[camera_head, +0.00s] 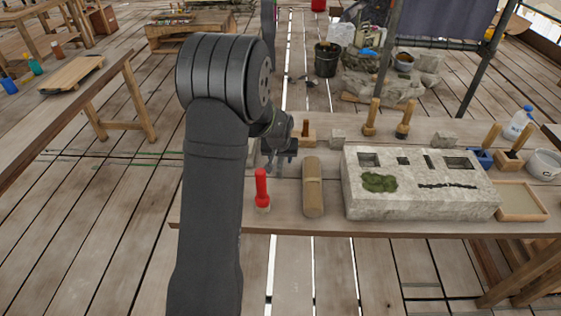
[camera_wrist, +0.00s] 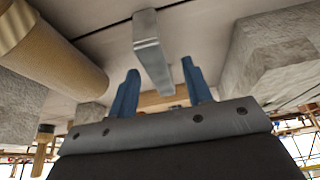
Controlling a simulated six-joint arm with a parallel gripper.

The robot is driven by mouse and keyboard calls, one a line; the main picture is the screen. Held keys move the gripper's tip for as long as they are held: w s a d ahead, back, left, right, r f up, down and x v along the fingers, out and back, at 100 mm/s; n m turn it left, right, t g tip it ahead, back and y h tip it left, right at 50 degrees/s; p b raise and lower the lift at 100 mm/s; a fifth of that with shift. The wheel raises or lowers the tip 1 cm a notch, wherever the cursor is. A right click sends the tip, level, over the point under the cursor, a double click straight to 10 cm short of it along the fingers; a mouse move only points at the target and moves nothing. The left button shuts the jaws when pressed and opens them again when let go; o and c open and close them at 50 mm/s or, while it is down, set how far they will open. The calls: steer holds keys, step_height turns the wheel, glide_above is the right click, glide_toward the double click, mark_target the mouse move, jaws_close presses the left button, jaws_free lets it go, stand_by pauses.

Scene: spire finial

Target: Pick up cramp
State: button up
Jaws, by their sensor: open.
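The cramp (camera_wrist: 149,48) is a grey metal bar with a bent end. In the wrist view it lies along the pale work surface, between the lines of my two blue fingers. My gripper (camera_wrist: 162,88) is open, with one finger on each side of the cramp and visible space between. I cannot tell whether the fingertips are level with it in height. In the head view my gripper (camera_head: 280,156) is over the left part of the bench, partly hidden by my arm. I cannot make out the cramp there.
A large stone block (camera_head: 420,203) with slots fills the bench's middle. Small stones (camera_head: 338,137), wooden-handled tools (camera_head: 370,120) and a tray (camera_head: 521,202) are around it.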

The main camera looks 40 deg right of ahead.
jaws_close()
steer(key=shift+r, duration=0.1)
